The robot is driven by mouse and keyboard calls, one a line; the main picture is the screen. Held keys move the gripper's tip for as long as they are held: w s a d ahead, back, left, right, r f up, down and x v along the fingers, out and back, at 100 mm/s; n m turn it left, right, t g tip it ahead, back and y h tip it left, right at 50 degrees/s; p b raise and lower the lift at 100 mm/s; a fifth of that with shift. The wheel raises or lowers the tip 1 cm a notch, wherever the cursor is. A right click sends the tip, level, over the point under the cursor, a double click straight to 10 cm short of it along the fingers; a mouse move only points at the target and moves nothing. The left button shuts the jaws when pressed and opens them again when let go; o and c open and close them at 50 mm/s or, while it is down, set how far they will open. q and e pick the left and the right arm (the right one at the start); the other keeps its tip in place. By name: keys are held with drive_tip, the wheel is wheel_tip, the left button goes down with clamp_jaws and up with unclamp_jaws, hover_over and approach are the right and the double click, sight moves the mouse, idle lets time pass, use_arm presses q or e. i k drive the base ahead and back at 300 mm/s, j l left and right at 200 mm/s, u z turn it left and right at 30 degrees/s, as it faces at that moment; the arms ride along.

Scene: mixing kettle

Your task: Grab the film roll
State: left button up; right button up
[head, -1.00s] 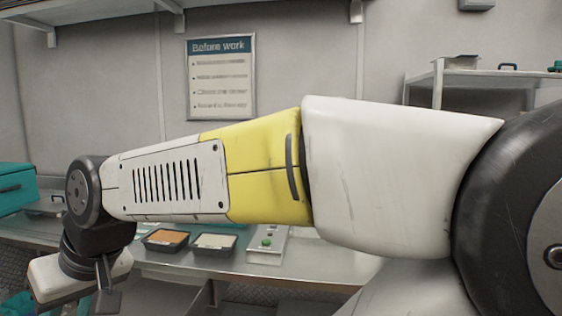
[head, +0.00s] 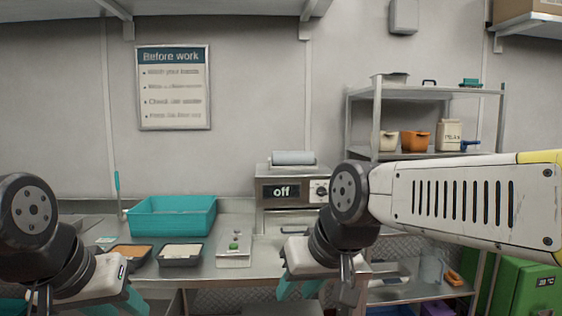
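A pale grey roll, which looks like the film roll (head: 293,158), lies on its side on top of a steel machine (head: 268,191) whose display reads "off". My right gripper (head: 300,289) is in front of and below this machine, well apart from the roll. Its teal fingers point down, and their spacing is hard to make out. My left gripper (head: 128,304) is at the lower left, far from the roll, with its teal fingers partly cut off by the picture's edge. I see nothing held in either gripper.
A shelf rack (head: 430,92) with containers stands at right. The space above the roll is clear.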

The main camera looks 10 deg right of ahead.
sight(279, 158)
drive_tip(key=z, duration=0.6)
drive_tip(key=i+u, duration=0.1)
drive_tip(key=u, duration=0.6)
drive_tip(key=i+l+u, duration=0.55)
drive_tip(key=l+u, duration=0.25)
